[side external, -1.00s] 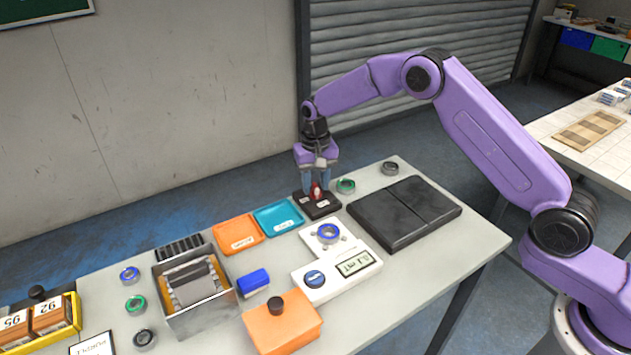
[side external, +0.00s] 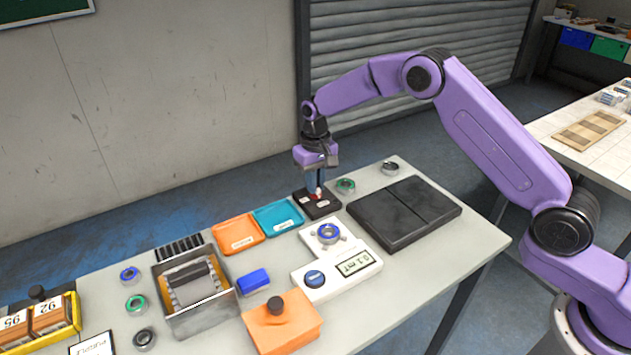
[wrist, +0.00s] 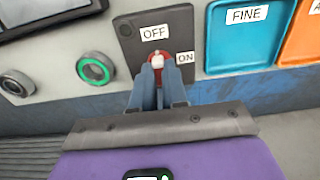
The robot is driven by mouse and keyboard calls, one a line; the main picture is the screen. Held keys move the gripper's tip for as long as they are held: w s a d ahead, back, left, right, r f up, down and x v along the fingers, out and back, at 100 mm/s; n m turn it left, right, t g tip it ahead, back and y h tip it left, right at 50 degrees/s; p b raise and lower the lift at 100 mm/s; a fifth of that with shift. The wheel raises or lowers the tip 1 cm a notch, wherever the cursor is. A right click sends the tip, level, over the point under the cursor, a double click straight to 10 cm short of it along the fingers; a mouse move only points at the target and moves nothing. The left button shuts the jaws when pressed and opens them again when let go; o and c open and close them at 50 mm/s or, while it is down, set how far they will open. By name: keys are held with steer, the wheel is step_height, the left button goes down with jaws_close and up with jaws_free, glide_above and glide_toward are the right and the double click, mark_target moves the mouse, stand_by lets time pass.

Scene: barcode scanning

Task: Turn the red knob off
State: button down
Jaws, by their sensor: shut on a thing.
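The red knob (wrist: 158,56) sits on a black switch box with OFF and ON labels (wrist: 129,27). The box also shows in the side view (side external: 307,204), beyond the teal tray. In the wrist view the OFF label is above the knob and the ON label is to its right. The knob has a white mark; its exact pointing is hard to tell because the fingers cover the lower part. My gripper (wrist: 158,72) is shut on the red knob, its blue-grey fingers close together at it. In the side view my gripper (side external: 317,192) reaches down from above.
A teal tray labelled FINE (wrist: 247,38) and an orange tray (side external: 238,233) stand beside the box. A green-ringed part (side external: 345,186) and a black pad (side external: 403,214) lie on the other side. A white meter (side external: 337,277) is nearer the camera.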

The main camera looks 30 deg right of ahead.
steer(key=c, duration=1.2)
jaws_free()
steer(key=shift+o, duration=0.2)
step_height(320, 180, up, 18)
steer(key=shift+f, duration=0.25)
steer(key=shift+s, duration=0.1)
